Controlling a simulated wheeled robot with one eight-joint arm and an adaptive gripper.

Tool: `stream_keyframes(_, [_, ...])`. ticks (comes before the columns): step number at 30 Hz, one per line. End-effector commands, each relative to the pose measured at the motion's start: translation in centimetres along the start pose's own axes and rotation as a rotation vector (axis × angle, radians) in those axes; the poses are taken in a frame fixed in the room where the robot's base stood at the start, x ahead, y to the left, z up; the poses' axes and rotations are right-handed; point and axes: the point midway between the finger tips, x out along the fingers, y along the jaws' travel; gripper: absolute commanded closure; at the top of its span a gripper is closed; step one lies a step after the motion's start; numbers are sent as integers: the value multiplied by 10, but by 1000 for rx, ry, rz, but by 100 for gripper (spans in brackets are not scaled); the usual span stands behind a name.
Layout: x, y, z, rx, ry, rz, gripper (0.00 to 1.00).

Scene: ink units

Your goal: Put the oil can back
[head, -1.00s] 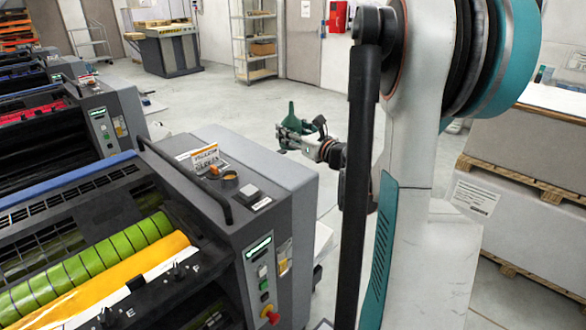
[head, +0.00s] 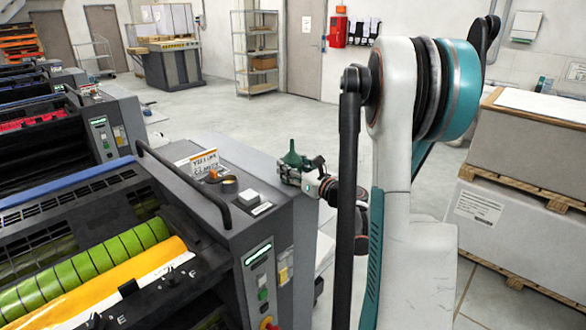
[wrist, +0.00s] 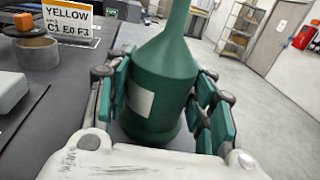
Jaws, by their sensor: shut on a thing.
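The oil can (wrist: 156,85) is a dark green can with a tapering neck and a pale label patch. It stands nearly upright between the fingers of my gripper (wrist: 160,110), which is shut on it. In the head view the small green oil can (head: 291,154) shows at the end of my arm, with my gripper (head: 288,174) beside the right edge of the near press unit (head: 262,190). The can's base is partly hidden by the wrist in the wrist view, and I cannot tell whether it touches the press top.
A black handrail (head: 185,185) runs along the press. Stacked pallets (head: 520,190) stand right. Open floor lies behind.

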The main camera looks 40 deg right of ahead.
Motion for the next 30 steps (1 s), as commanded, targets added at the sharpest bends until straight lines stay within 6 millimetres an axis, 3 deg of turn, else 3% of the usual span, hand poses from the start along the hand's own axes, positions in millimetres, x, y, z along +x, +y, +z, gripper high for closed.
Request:
stream_keyframes(3, [0,0,-1,1,0,0,87])
stream_keyframes(4, [0,0,-2,0,0,0,48])
stream_keyframes(6, [0,0,-1,0,0,0,32])
stream_keyframes(7, [0,0,-1,0,0,0,30])
stream_keyframes(19, [0,0,2,0,0,0,30])
stream_keyframes(23, [-16,-1,2,0,0,-3,30])
stream_keyframes(30, [-66,-1,3,0,0,-4,30])
